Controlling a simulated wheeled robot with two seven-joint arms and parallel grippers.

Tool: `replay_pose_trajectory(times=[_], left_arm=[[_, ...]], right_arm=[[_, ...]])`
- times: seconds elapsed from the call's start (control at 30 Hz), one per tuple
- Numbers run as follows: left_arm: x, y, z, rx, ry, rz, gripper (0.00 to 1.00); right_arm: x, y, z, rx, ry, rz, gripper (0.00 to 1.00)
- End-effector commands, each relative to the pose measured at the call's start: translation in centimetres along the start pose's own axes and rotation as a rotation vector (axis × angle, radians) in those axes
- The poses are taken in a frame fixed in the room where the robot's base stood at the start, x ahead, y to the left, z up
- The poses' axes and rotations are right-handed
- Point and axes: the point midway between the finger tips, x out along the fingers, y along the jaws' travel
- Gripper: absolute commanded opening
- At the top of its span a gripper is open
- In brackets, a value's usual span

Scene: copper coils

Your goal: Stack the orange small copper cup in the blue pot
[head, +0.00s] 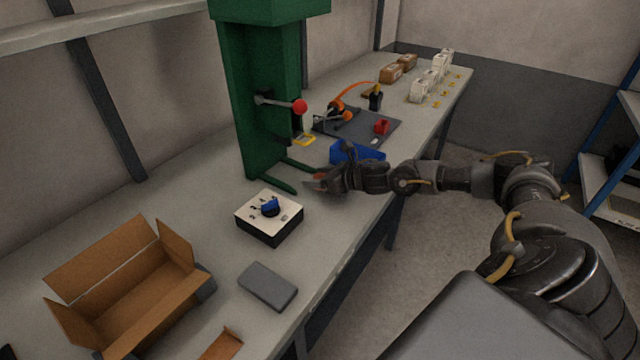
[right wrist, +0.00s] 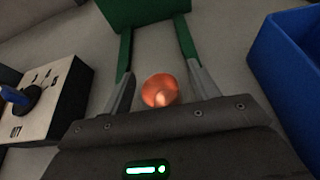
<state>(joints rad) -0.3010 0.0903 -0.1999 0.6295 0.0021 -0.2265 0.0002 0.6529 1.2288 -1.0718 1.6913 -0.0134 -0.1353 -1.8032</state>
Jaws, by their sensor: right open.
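The small orange copper cup (right wrist: 160,91) shows round and shiny in the right wrist view, between the two fingers of my right gripper (right wrist: 162,80). The fingers are open, with gaps on both sides of the cup. In the head view my right gripper (head: 316,182) is low over the table, by the green stand's feet, and mostly hides the cup. My left gripper is out of view.
A green press stand (head: 262,100) rises behind my right gripper. A blue bin (head: 357,153) is close on its right. An open cardboard box (head: 125,285) and a grey block (head: 268,285) lie at the front left. Bare table lies between the stand and cardboard box.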

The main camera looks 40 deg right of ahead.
Motion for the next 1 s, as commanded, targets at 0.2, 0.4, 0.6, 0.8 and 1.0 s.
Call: replay_pose_trajectory(times=[0.2,0.4,0.6,0.8,1.0], left_arm=[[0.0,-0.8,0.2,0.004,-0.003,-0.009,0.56],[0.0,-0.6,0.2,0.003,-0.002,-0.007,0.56],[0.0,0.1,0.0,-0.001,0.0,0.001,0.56],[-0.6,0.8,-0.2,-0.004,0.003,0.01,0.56],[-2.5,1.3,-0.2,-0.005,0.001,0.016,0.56]], right_arm=[[0.0,0.0,0.0,0.0,0.0,0.0,0.41],[0.0,0.0,0.0,0.0,0.0,0.0,0.14],[0.0,0.0,0.0,0.0,0.0,0.0,0.09],[-0.4,0.1,0.8,0.0,0.0,0.0,0.09],[-1.6,0.4,3.7,0.0,-0.001,0.002,0.09]])
